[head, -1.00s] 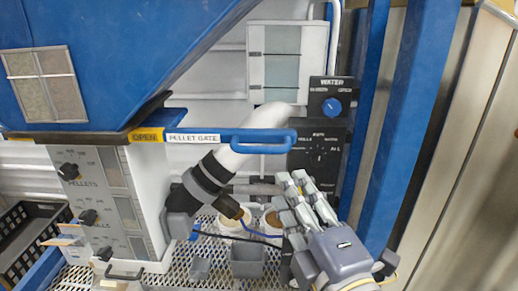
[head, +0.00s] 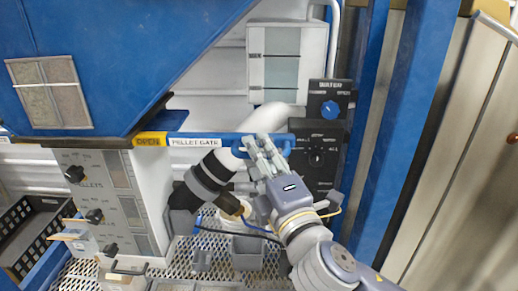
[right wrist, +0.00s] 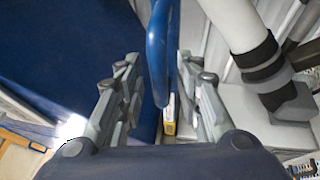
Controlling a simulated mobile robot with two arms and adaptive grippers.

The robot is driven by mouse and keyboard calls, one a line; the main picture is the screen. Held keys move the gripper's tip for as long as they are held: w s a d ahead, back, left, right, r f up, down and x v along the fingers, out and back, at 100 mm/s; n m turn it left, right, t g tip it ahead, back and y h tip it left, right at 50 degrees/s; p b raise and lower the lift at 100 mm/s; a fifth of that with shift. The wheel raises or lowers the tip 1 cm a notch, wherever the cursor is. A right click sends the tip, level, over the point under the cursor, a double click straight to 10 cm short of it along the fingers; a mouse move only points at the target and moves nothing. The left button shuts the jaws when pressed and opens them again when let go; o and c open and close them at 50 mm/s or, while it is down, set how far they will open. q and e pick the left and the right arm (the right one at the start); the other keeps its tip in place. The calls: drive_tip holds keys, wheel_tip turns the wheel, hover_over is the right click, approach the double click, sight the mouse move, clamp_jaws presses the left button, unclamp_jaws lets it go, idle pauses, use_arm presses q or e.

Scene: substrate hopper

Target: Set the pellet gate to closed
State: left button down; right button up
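The pellet gate (head: 220,140) is a blue bar sticking out to the right from under the blue hopper (head: 110,60). A yellow OPEN label (head: 150,139) and a white PELLET GATE label (head: 195,142) show on it. Its blue loop handle (head: 285,150) is at the right end, partly hidden by my right gripper (head: 258,145). In the right wrist view, the handle (right wrist: 158,55) runs between the two spread fingers of my right gripper (right wrist: 162,95), with gaps on both sides. My left gripper is not in view.
A black panel with a blue WATER knob (head: 330,109) is at the right, near a blue post (head: 395,130). A panel with black knobs (head: 110,200) stands at the left above a mesh shelf.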

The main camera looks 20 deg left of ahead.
drive_tip(key=shift+w+a, duration=0.1)
drive_tip(key=shift+w, duration=0.05)
drive_tip(key=shift+c, duration=0.6)
clamp_jaws()
approach(213, 139)
drive_tip(key=x, duration=0.5)
drive_tip(key=shift+b, duration=0.4)
drive_tip(key=shift+o, duration=0.6)
unclamp_jaws()
drive_tip(key=shift+a, duration=0.15)
